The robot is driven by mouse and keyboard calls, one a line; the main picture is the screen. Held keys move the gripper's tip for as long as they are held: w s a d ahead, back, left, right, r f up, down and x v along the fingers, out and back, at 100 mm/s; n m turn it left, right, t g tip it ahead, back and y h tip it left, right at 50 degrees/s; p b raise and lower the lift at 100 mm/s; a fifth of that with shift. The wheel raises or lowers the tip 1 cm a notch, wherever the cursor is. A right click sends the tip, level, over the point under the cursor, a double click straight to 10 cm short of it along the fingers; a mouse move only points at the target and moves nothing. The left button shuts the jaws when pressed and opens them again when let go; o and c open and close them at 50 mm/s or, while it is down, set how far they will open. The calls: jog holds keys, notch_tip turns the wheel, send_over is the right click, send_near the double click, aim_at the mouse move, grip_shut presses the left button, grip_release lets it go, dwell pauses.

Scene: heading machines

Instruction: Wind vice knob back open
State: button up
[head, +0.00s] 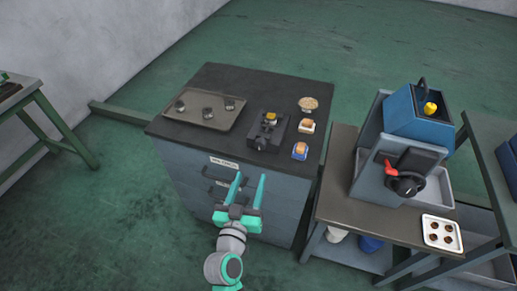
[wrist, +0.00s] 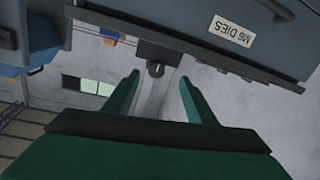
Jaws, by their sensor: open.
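The dark grey vice (head: 276,127) sits on the cabinet's black top, right of its middle, with a small yellow piece (head: 271,117) at its far end. The vice knob (head: 260,143) is at the vice's near end. In the wrist view, which is upside down, the knob (wrist: 156,69) shows beyond and between my fingertips, below the vice body. My gripper (head: 249,182) is green, open and empty. It is in front of the cabinet's drawers, apart from the knob. The wrist view shows both fingers spread (wrist: 158,80). How far the vice jaws are apart is too small to tell.
A tray (head: 225,120) with several small cups lies left of the vice. Two small blocks on bases (head: 300,150) and a round dish (head: 308,104) stand to its right. The cabinet (head: 195,170) has protruding drawer handles. A blue-grey machine (head: 370,165) stands on the right bench.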

aim_at(259, 146)
jog(key=shift+m+h, duration=0.3)
jog(key=shift+h, duration=0.2)
jog(key=x, duration=0.3)
jog(key=r+x, duration=0.1)
jog(key=x, duration=0.3)
jog(key=r+x, duration=0.1)
jog(key=x, duration=0.3)
jog(key=shift+w+r, duration=0.1)
jog(key=shift+w, duration=0.5)
jog(key=c, duration=1)
